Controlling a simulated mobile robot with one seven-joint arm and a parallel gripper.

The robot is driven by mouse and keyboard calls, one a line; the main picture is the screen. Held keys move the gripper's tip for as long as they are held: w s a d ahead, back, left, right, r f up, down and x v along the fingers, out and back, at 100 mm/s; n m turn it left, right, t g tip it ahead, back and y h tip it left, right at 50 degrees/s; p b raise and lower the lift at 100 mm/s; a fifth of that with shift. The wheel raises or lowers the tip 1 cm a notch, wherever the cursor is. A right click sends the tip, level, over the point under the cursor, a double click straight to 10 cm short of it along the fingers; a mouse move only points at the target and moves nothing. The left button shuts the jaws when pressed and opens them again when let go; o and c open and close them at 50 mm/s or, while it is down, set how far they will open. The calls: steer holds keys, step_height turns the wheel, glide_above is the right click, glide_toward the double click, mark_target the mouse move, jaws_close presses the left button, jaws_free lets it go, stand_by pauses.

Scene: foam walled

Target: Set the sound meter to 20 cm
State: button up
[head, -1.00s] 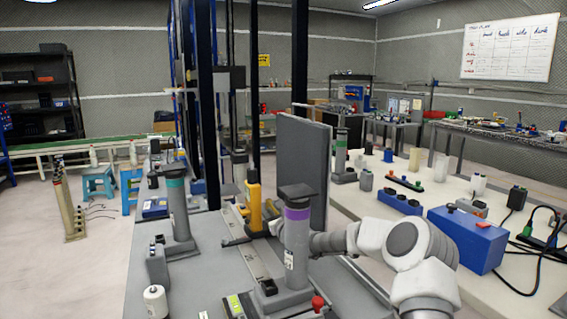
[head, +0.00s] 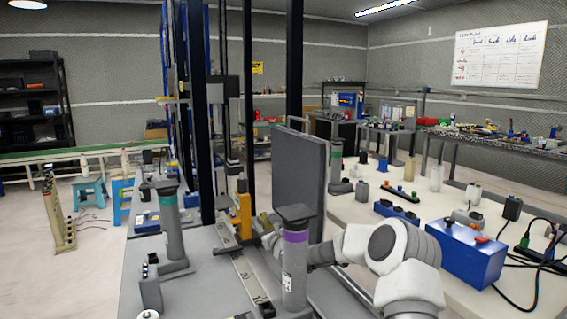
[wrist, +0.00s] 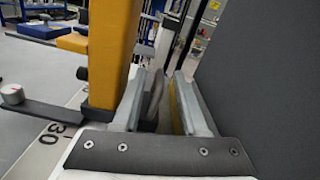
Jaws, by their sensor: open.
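The yellow upright body (head: 241,215), which I take to be the sound meter, stands on a long pale scale rail (head: 243,272) in the head view. In the wrist view the yellow body (wrist: 110,50) rises just left of my left finger, with a dark arm and silver knob (wrist: 12,95) at its left. The rail shows the mark "30" (wrist: 55,132) near its foot. My gripper (wrist: 160,80) is open beside the yellow body, not around it. Contact cannot be told. In the head view my gripper (head: 268,232) is partly hidden behind the purple-banded column.
A tall grey panel (head: 299,175) stands close on the right of my gripper and fills the right of the wrist view (wrist: 270,70). The purple-banded column (head: 295,262) stands in front, and a green-banded column (head: 170,225) at left. A white bench (head: 400,225) lies right.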

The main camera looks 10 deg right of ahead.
steer(key=s, duration=0.2)
steer(key=s+d+p, duration=0.1)
steer(key=s, duration=0.2)
steer(key=shift+s+r, duration=0.1)
steer(key=shift+s, duration=0.2)
steer(key=s+d+r+n+p, duration=0.1)
steer(key=d+r+n+p, duration=0.1)
steer(key=r+n+p, duration=0.45)
steer(key=s+d+r+n+p, duration=0.1)
steer(key=d+r+n+p, duration=0.15)
steer(key=r, duration=0.75)
steer(key=s+a+r+n+g+h+p, duration=0.3)
steer(key=s+r+n+g+p, duration=0.3)
steer(key=s+n, duration=0.5)
steer(key=shift+s+a+r+p, duration=0.5)
steer(key=shift+s+r, duration=0.55)
steer(key=shift+s, duration=0.4)
